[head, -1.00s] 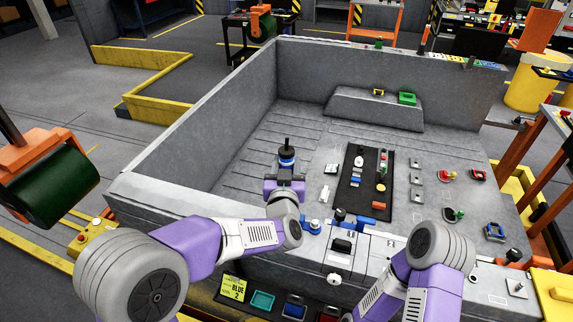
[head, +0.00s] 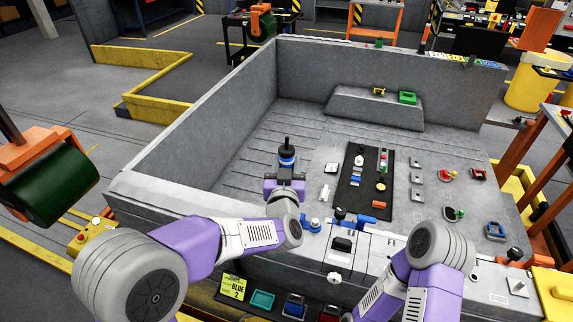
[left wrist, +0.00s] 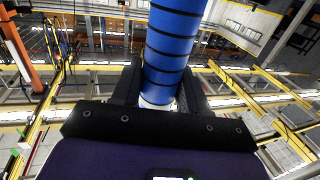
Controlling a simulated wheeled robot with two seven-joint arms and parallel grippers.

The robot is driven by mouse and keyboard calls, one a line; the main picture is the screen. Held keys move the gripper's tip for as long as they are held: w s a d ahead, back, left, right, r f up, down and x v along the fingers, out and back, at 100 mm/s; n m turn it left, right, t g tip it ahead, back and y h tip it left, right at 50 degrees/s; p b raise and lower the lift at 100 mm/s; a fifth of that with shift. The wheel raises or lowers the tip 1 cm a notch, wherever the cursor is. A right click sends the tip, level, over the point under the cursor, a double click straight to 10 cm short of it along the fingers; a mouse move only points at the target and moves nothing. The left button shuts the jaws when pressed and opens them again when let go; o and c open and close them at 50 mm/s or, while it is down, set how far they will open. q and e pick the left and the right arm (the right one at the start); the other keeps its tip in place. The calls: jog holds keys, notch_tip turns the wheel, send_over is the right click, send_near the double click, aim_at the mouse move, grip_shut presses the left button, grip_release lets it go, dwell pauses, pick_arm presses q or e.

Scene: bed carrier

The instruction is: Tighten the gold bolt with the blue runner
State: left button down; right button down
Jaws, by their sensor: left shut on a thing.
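My left gripper (head: 285,183) is shut on the blue runner (head: 287,160), a blue cylinder with a black top. It stands about upright above the grey bed, left of the dark mat. In the left wrist view the blue runner (left wrist: 172,50) rises between the fingers, with black bands and a pale lower end. A small gold piece (head: 381,187) lies on the dark mat and may be the gold bolt; it is too small to be sure.
The dark mat (head: 352,205) holds several small parts, with more fittings to its right. The grey bed (head: 235,75) has high walls at the left and back. A green block (head: 407,98) sits on a raised hump. The ribbed floor at the left is clear.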

aim_at(286, 152)
pick_arm(q)
jog(key=shift+f+b, duration=2)
jog(key=shift+b, duration=0.25)
dwell(2.1)
jog(key=shift+s+f, duration=0.1)
jog(key=shift+f, duration=0.25)
jog(key=shift+f, duration=0.25)
dwell(0.7)
jog(key=shift+r, duration=0.15)
jog(key=shift+r+p, duration=0.55)
jog(key=shift+r, duration=0.45)
jog(key=shift+r+p, duration=0.35)
jog(key=shift+r, duration=0.25)
jog(key=shift+r+p, duration=1.6)
jog(key=shift+r, duration=0.55)
